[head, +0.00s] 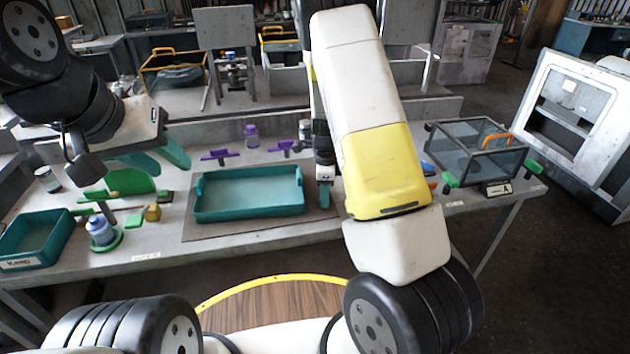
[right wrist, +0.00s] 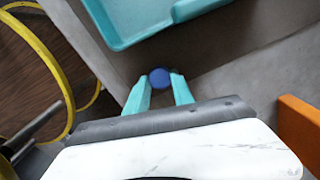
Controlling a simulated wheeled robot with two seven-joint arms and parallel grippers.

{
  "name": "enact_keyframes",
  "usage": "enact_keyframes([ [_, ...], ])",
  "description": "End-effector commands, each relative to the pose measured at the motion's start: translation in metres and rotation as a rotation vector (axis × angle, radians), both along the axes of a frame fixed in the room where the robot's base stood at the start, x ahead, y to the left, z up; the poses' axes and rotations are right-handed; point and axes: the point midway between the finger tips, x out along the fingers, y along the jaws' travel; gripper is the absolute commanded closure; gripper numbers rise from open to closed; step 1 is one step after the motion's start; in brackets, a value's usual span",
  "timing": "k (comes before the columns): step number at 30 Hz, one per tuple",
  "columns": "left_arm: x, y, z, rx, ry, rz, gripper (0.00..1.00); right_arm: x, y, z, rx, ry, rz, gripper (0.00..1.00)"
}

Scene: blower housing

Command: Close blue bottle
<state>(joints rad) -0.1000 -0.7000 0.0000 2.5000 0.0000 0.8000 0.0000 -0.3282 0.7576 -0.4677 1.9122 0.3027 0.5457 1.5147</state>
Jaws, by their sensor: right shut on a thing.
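The blue bottle (head: 101,232) stands upright on a round green base (head: 117,243) at the front left of the table. Its top is too small to read clearly. My right gripper (head: 324,196) is low by the right end of the teal tray, partly behind my own arm. In the right wrist view the right gripper (right wrist: 160,82) is shut on a round blue cap (right wrist: 160,77), held between the teal fingertips. My left gripper (head: 160,160) is open and empty, above the table behind and to the right of the bottle.
A teal tray (head: 250,213) lies mid-table on a grey mat (head: 290,229). A "Keep" bin (head: 55,254) stands left of the bottle. Green parts (head: 130,181) and a yellow block (head: 152,213) lie behind it. A clear box (head: 478,165) is at right.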

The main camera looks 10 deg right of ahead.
Motion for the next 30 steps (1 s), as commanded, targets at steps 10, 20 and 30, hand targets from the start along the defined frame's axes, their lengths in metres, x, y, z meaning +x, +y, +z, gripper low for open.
enact_keyframes([
  [10, 0.0, 0.0, 0.0, 0.0, 0.0, 0.0, 0.64, -0.022, 0.013, 0.031, 0.001, 0.002, 0.003, 1.0],
  [20, 0.0, 0.0, 0.0, 0.0, 0.0, 0.0, 0.64, -0.096, 0.053, 0.039, 0.001, 0.0, 0.004, 1.0],
  [30, 0.0, 0.0, 0.0, 0.0, 0.0, 0.0, 0.64, -0.137, 0.075, 0.043, 0.0, -0.001, 0.0, 1.0],
])
